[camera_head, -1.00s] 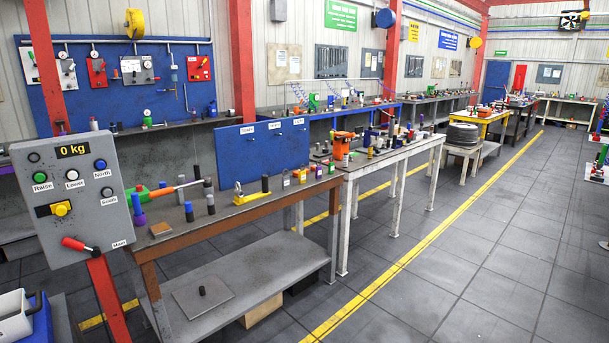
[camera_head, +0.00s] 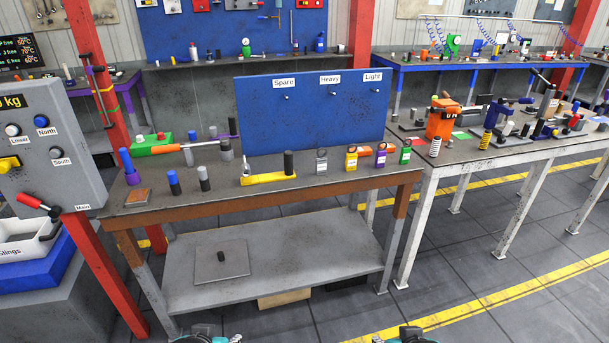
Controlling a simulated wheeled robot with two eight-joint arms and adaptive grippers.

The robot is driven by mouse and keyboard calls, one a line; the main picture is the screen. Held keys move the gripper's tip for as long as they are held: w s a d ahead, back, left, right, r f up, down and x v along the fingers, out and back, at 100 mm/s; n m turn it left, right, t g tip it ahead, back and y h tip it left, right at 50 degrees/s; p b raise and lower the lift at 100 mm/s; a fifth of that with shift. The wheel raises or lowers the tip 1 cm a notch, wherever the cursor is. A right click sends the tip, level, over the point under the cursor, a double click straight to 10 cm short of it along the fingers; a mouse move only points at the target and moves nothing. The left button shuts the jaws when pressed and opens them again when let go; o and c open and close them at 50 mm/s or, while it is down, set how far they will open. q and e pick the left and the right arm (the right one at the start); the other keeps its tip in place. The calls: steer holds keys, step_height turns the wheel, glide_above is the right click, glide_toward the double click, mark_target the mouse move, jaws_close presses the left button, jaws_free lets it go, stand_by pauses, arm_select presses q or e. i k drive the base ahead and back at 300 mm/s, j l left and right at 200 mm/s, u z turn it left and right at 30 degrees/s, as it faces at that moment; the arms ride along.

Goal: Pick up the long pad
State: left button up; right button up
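No object can be told for certain as the long pad. On the near workbench (camera_head: 330,190), several small upright cylinders stand at the left: a blue-topped one (camera_head: 174,183), a grey-topped one (camera_head: 204,179) and a dark one (camera_head: 289,163) by a yellow tool (camera_head: 266,179). A flat brown square pad (camera_head: 139,196) lies near the bench's left end. Only small teal and dark parts of my arms show at the bottom edge. I see no gripper fingers.
A grey control box (camera_head: 45,150) on a red post stands at the left. A blue board (camera_head: 312,115) labelled Spare, Heavy and Light stands behind the bench. A white-legged table (camera_head: 480,165) stands to the right. The floor at front right is clear.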

mark_target(367, 150)
steer(key=i+l, duration=0.15)
steer(key=l, duration=0.15)
steer(key=i+l, duration=0.1)
steer(key=l, duration=0.25)
steer(key=i+l, duration=0.6)
steer(key=i, duration=0.15)
steer(key=i+l, duration=0.6)
steer(key=i, duration=0.15)
